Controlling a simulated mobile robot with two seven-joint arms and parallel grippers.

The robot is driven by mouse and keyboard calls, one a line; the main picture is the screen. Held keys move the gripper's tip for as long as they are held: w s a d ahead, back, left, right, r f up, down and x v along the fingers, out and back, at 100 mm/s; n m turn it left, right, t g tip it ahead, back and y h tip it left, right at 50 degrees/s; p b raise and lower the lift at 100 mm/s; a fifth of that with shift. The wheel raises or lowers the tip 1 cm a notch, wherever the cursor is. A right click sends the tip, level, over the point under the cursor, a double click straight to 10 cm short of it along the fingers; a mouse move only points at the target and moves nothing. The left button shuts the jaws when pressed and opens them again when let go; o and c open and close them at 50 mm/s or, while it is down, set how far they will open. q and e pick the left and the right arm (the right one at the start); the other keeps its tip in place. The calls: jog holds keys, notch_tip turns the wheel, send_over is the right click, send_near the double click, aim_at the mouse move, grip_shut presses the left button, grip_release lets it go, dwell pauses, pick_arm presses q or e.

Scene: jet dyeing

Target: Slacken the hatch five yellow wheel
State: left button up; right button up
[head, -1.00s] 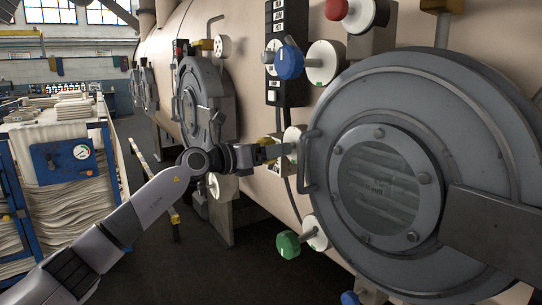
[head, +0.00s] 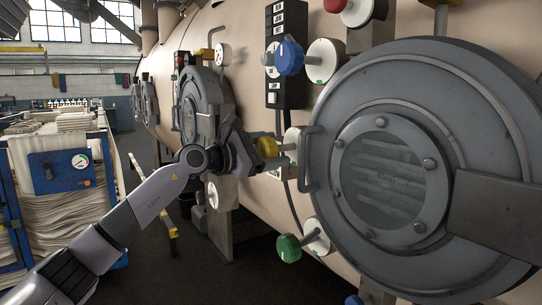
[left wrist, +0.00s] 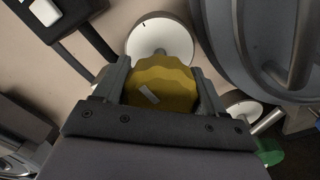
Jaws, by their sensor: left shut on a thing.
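The yellow wheel (head: 267,147) sits on a short stem in front of a white round dial (head: 292,145), just left of the large grey hatch (head: 330,110). My left gripper (head: 262,150) is shut on the wheel. In the left wrist view the yellow wheel (left wrist: 168,72) fills the space between the two fingers of the gripper (left wrist: 163,80), with a light mark on its face. The white dial (left wrist: 160,38) shows behind it. My right gripper is not in view.
A blue wheel (head: 289,58) is above and a green wheel (head: 289,248) below, both near the hatch. The hatch handle (head: 306,160) stands out close to the right of the yellow wheel. A blue-framed cart (head: 62,172) of cloth stands at left.

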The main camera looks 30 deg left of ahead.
pick_arm(q)
jog(key=shift+f+m, duration=0.1)
jog(key=shift+m, duration=0.6)
jog(key=o, duration=1)
jog(key=shift+s+b, duration=0.1)
jog(key=shift+b, duration=0.2)
jog(key=b+v, duration=0.1)
jog(key=v, duration=0.5)
jog(key=shift+b, duration=0.4)
jog(key=shift+s+a, duration=0.2)
jog(key=shift+s, duration=0.25)
